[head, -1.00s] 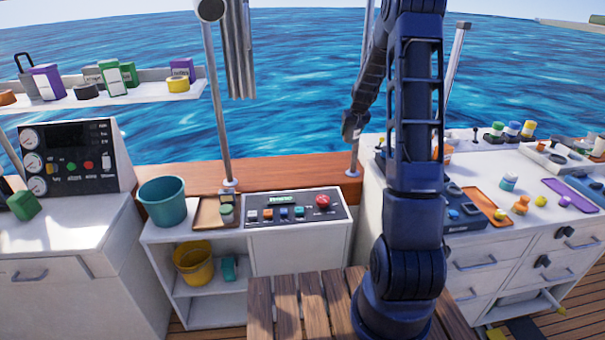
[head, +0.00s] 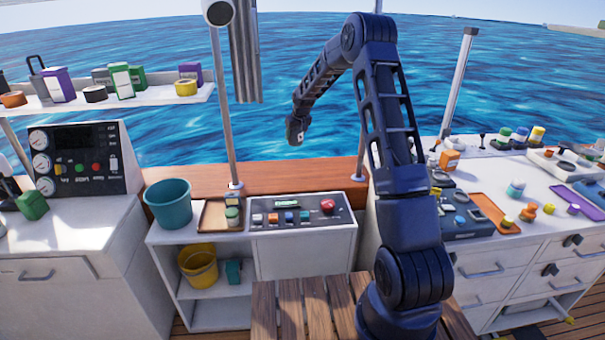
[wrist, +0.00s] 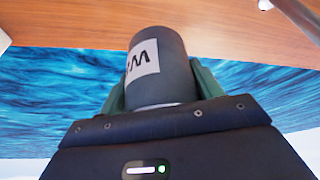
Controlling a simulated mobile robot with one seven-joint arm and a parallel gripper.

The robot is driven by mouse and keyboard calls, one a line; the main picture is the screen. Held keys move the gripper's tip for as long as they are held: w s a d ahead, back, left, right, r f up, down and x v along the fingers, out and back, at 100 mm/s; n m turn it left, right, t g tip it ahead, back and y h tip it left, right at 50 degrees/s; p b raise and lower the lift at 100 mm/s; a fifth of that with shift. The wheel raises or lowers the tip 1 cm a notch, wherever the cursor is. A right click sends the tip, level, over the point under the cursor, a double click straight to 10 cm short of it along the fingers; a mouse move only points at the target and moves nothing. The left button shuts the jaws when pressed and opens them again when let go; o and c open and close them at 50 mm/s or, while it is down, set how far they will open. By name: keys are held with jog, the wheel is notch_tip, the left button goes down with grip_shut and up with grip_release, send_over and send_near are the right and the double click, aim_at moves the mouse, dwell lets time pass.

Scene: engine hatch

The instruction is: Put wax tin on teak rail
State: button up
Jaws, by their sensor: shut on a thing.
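The wax tin (wrist: 160,68) is a dark grey cylinder with a white label bearing a black W, seen in the wrist view. My gripper (wrist: 160,88) is shut on it, with a green finger on each side. In the head view my gripper (head: 296,134) hangs at the end of the raised arm, against the sea and above the far edge of the rail as seen. The teak rail (head: 290,174) is a broad orange-brown plank behind the counters. Its wood (wrist: 100,28) also fills the top of the wrist view. The tin appears apart from the rail.
Metal posts (head: 226,110) rise from the rail on both sides of my gripper. A teal bucket (head: 168,204), a tray (head: 208,218) and a switch panel (head: 262,228) are in front of the rail. A loaded shelf (head: 140,98) is at left. The rail between the posts looks clear.

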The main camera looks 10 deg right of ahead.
notch_tip(320, 180, down, 18)
jog(key=shift+f, duration=0.25)
dwell(0.4)
jog(key=shift+f, duration=0.15)
jog(key=o, duration=1.2)
